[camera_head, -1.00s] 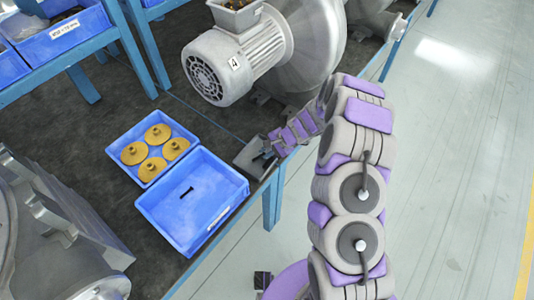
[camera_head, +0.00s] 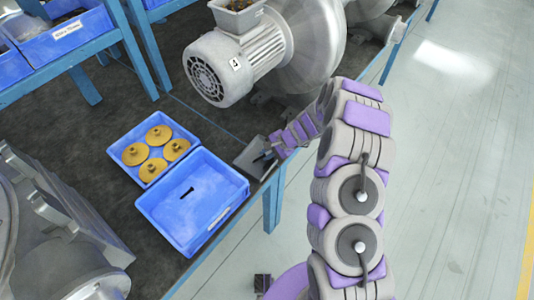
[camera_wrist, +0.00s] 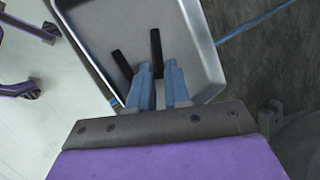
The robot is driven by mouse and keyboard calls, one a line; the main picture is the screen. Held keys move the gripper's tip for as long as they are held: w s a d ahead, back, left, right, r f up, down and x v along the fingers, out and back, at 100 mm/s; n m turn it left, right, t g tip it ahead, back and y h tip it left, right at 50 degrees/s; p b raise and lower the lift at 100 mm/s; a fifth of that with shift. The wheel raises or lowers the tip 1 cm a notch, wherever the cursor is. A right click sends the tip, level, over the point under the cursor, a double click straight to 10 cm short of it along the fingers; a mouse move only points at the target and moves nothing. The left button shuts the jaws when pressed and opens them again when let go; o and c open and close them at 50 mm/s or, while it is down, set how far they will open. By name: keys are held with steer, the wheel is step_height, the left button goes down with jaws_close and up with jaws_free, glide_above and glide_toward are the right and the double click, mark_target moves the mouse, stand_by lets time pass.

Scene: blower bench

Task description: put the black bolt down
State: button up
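My gripper (camera_wrist: 160,84) is over a shallow grey tray (camera_wrist: 205,45) in the wrist view. A black bolt (camera_wrist: 156,45) shows between its two blue-grey fingertips, with the narrow gap nearly filled by it. Its far part points into the tray; whether it touches the floor there is unclear. A second black bar, like another bolt (camera_wrist: 121,65), lies left of the fingers in the tray. In the head view the grey tray (camera_head: 243,160) is at the bench edge, and my gripper (camera_head: 268,153) is small at its right side. Another black bolt (camera_head: 188,193) lies in the front blue bin.
The front blue bin (camera_head: 213,226) stands left of the grey tray. A blue bin behind it (camera_head: 119,154) holds several yellow discs (camera_head: 159,135). A blower with a motor (camera_head: 222,76) stands behind the tray. A grey metal housing (camera_head: 50,230) fills the left front.

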steer(key=shift+s+f+p, duration=0.1)
steer(key=shift+s+p, duration=0.2)
steer(key=shift+s, duration=0.05)
steer(key=w+p+v, duration=0.1)
steer(key=p+v, duration=0.1)
steer(key=v, duration=1)
